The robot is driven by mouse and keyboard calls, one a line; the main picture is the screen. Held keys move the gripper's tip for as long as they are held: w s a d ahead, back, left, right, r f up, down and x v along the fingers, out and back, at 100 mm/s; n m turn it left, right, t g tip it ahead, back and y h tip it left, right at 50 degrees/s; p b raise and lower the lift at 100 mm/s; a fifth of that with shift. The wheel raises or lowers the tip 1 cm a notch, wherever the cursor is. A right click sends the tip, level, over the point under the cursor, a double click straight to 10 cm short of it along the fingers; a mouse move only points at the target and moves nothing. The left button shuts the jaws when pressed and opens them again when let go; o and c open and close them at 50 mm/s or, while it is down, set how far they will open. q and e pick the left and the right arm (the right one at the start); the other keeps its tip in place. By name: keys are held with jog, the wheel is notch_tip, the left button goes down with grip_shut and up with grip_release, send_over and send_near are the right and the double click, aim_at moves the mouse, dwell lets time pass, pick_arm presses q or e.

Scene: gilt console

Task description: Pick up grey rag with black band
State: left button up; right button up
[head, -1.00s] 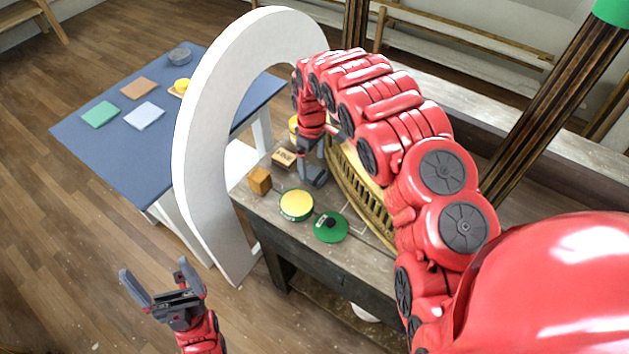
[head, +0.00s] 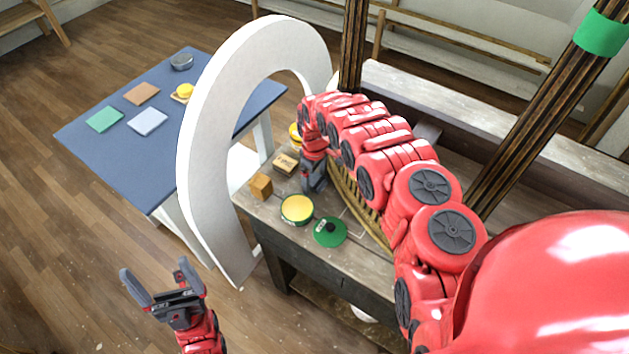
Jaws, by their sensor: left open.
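I cannot make out a grey rag with a black band in the head view; it may be hidden behind my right arm. My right gripper (head: 314,186) points down over the wooden console (head: 270,222), close to the small boxes and round tins. Its fingers are seen edge-on, so I cannot tell whether it is open or holds anything. My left gripper (head: 160,288) is open and empty, low at the left in front of the console, above the floor.
On the console are a wooden block (head: 261,186), a labelled box (head: 286,163), a yellow-topped tin (head: 297,209) and a green disc (head: 330,232). A white arch (head: 205,130) stands between it and the blue table (head: 100,155), which holds a green cloth (head: 104,119).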

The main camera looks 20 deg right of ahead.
aim_at(315, 178)
jog(key=c, duration=1.2)
jog(key=shift+r+b, duration=0.7)
jog(key=shift+r, duration=0.6)
notch_tip(315, 178, up, 5)
jog(key=shift+w+r+b, duration=0.1)
jog(key=shift+b, duration=0.55)
jog(key=shift+r+p, duration=0.85)
jog(key=shift+p, duration=0.15)
jog(key=shift+r+p, duration=0.3)
